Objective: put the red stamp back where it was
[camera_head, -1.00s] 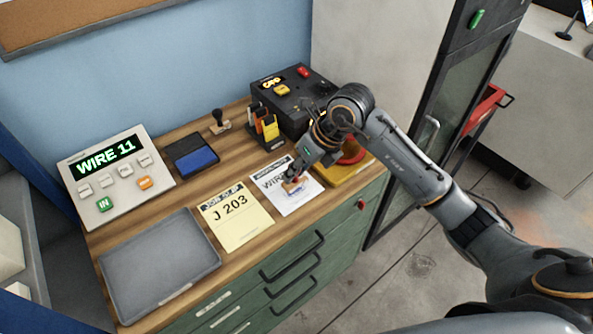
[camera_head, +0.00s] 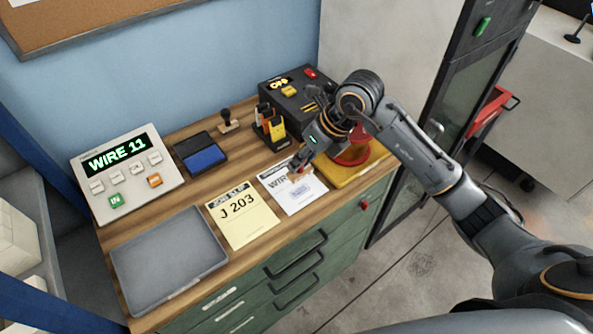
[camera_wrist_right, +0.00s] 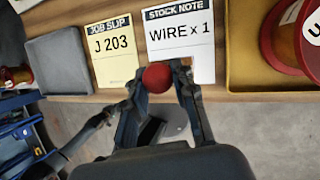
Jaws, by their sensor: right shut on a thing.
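The red stamp, with a round red knob (camera_wrist_right: 157,77), is between the fingers of my right gripper (camera_wrist_right: 160,82). In the head view my right gripper (camera_head: 299,168) holds it over the upper part of the white stock note (camera_head: 304,200). A wood-coloured part of the stamp shows under the fingers there. A faint bluish-grey mark shows on the note just below the stamp. The stamp appears raised a little off the paper. The note also shows in the right wrist view (camera_wrist_right: 180,60). My left gripper is out of view.
A yellow job slip (camera_head: 243,222) and a grey tray (camera_head: 165,307) lie left of the note. A blue ink pad (camera_head: 206,158), a black-handled stamp (camera_head: 228,122) and a holder (camera_head: 269,134) stand behind. A yellow tray (camera_head: 352,172) with a red spool is right of the note.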

